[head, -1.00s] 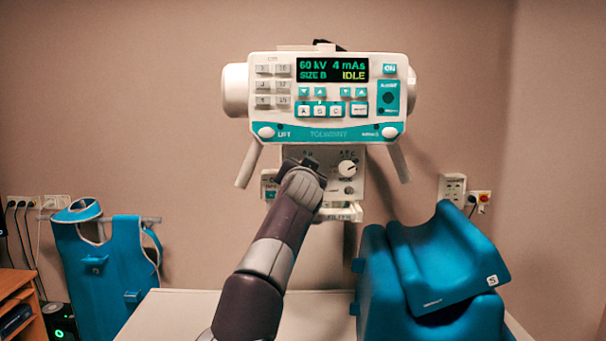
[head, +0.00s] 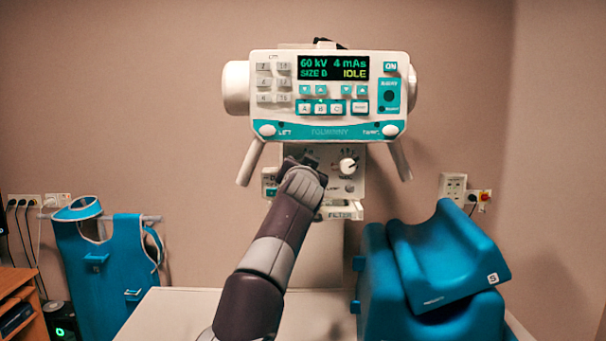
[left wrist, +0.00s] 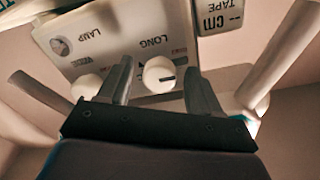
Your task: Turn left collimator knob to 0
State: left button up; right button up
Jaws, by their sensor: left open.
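The collimator panel (head: 330,181) hangs below the teal and white console. Its right knob (head: 348,166) is white and in plain view. The left knob is hidden behind my left gripper (head: 303,163) in the head view. In the left wrist view a round white knob (left wrist: 159,74) with a dark pointer line sits between the two fingers of my open left gripper (left wrist: 158,80), with a gap on each side. The word LONG is printed near it. A second white knob (left wrist: 86,86) is outside the fingers, to the left. The scale numbers cannot be read.
The console (head: 330,98) above reads 60 kV, 4 mAs, SIZE B, IDLE. Slanted handles (head: 250,163) flank the panel. A pale table (head: 190,313) lies below, with blue cushions (head: 430,275) at right. A blue apron (head: 105,255) hangs at left.

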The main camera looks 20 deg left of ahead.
pick_arm(q)
jog(key=b+v, duration=1)
jog(key=v, duration=0.2)
jog(key=shift+s, duration=0.25)
jog(key=shift+d, duration=0.15)
